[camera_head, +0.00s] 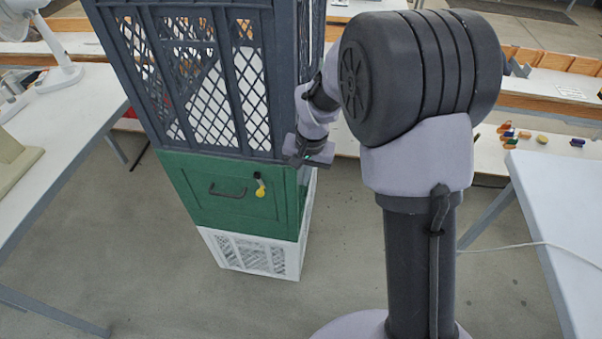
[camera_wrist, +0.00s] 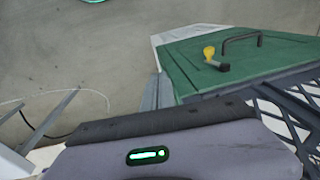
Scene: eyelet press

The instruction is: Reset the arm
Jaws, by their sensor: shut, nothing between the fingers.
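My arm stands in the right half of the head view, bent at its top. My gripper (camera_head: 312,152) is at the arm's far end, beside the right edge of the tall cabinet and a little above its green drawer front. It is shut and holds nothing. In the wrist view its grey housing (camera_wrist: 165,150) with a green light fills the bottom. The green drawer front (camera_head: 222,215) has a dark bar handle (camera_head: 228,193) and a yellow-headed key or knob (camera_head: 260,190). Both also show in the wrist view. I cannot tell whether the gripper touches the cabinet.
A dark mesh cage (camera_head: 215,85) forms the cabinet's upper part, with a white lattice base (camera_head: 258,256) below. White tables stand at left (camera_head: 50,165) and right (camera_head: 560,215). Small coloured items lie on the bench behind. The grey floor (camera_head: 345,230) between cabinet and arm is clear.

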